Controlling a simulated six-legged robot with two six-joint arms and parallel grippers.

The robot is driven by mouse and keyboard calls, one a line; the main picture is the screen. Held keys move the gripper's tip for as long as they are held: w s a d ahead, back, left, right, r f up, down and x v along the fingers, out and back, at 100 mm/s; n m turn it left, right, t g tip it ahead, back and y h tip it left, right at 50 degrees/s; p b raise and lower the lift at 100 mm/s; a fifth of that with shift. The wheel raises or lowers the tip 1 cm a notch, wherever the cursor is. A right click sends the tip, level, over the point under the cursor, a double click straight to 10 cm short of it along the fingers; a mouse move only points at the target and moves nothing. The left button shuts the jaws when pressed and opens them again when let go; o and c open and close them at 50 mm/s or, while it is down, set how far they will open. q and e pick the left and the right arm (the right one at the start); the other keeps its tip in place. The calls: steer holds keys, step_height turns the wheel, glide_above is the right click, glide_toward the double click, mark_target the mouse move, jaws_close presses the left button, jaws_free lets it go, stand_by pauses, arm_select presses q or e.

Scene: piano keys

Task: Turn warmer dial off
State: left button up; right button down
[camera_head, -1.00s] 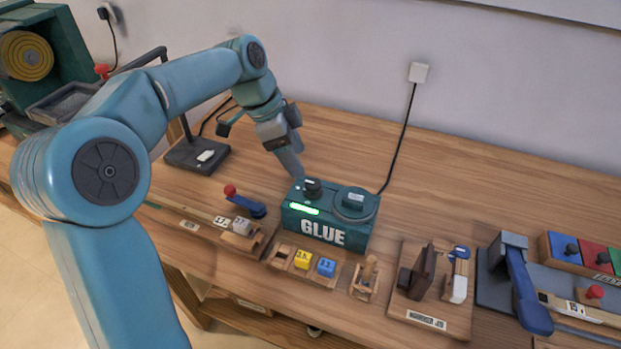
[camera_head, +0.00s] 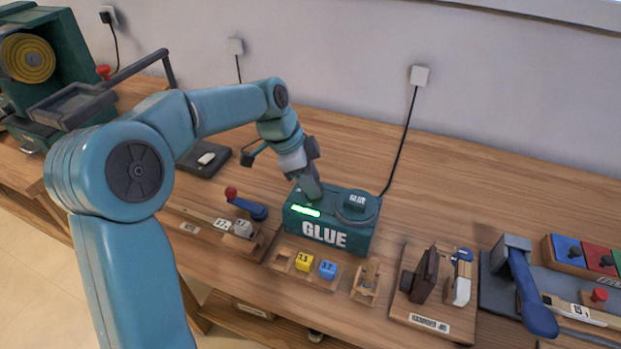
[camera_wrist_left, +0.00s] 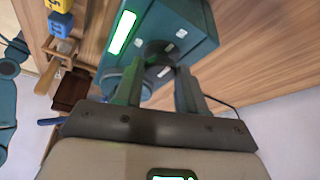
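The green glue warmer (camera_head: 338,235) stands on the wooden bench, with a lit green strip on its front. In the head view my left gripper (camera_head: 312,192) points down at the left part of its top and hides the dial there. In the left wrist view my gripper's two fingers (camera_wrist_left: 160,75) are apart, with the dark round dial (camera_wrist_left: 158,52) at or between their tips. I cannot tell whether they touch it. The warmer (camera_wrist_left: 195,25) fills the top of that view. My right gripper is not in view.
A round glue pot (camera_head: 356,204) sits on the warmer's right side, close to my gripper. Yellow (camera_head: 304,262) and blue (camera_head: 328,269) blocks lie in front. A red-knobbed blue lever (camera_head: 248,206) is at the left. The bench behind is clear.

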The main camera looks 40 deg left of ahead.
arm_select(q)
steer(key=shift+n, duration=0.4)
steer(key=n+t+b, duration=0.1)
steer(key=n, duration=0.1)
steer(key=shift+s+d+n+y+b, duration=0.1)
steer(key=shift+d+n+y+b, duration=0.05)
steer(key=shift+n+y+b, duration=0.2)
steer(key=n+y, duration=0.1)
steer(key=n, duration=0.1)
steer(key=n+t+y+b, duration=0.1)
steer(key=n, duration=0.2)
steer(key=shift+d+n, duration=0.2)
steer(key=shift+n, duration=0.05)
steer(key=n+y+b, duration=0.2)
steer(key=n, duration=0.3)
steer(key=shift+d, duration=0.15)
steer(key=shift+d+n+g+y+b, duration=0.1)
steer(key=shift+n+g+y+b, duration=0.45)
steer(key=shift+n, duration=1.45)
steer(key=shift+y, duration=0.3)
steer(key=o, duration=1.1)
steer(key=shift+c, duration=0.2)
